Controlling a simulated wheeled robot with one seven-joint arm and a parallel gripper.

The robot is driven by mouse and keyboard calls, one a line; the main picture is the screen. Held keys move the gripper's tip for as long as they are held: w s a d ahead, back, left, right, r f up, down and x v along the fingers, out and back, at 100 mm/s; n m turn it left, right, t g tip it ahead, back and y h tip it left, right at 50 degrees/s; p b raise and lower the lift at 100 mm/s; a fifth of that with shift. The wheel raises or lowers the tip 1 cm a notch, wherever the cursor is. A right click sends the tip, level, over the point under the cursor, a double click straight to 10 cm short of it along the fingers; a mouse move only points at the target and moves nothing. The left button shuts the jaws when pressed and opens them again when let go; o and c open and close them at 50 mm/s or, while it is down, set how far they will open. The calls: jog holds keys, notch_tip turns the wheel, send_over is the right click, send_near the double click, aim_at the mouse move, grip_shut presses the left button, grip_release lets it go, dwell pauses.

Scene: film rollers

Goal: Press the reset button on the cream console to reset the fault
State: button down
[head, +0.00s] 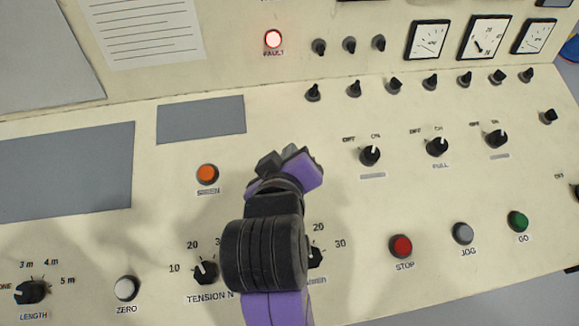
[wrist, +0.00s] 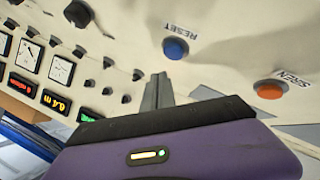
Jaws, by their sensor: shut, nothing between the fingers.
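The cream console (head: 330,200) fills most of the head view. In the wrist view a blue button (wrist: 175,48) sits on the panel beside the word RESET. In the head view I cannot see this button; my arm covers part of the panel there. The round lamp over the word FAULT (head: 273,39) glows red. My gripper (head: 280,158) is shut and empty over the middle of the console, right of the orange SIREN button. Its fingers also show in the wrist view (wrist: 158,88), apart in the picture from the blue button. I cannot tell their height above the panel.
The orange SIREN button (head: 207,174) is left of my gripper and also shows in the wrist view (wrist: 270,89). Red STOP (head: 401,246), grey JOG (head: 463,233) and green GO (head: 517,221) buttons are at the right. Several black knobs stand up from the panel.

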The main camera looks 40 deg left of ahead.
jog(key=shift+w+a+f, duration=0.15)
jog(key=shift+f, duration=0.7)
jog(key=shift+f, duration=0.2)
dwell(1.3)
jog(key=shift+f, duration=0.2)
jog(key=shift+w+a+f+b, duration=0.1)
jog(key=shift+f+b, duration=0.2)
jog(key=shift+f, duration=0.2)
dwell(0.9)
jog(key=shift+r, duration=0.15)
jog(key=shift+r+p, duration=0.75)
jog(key=shift+p, duration=0.35)
jog(key=r+p, duration=0.3)
jog(key=s+d+r+p, duration=0.1)
jog(key=p, duration=0.1)
jog(key=shift+r, duration=0.4)
jog(key=shift+r, duration=0.1)
dwell(0.3)
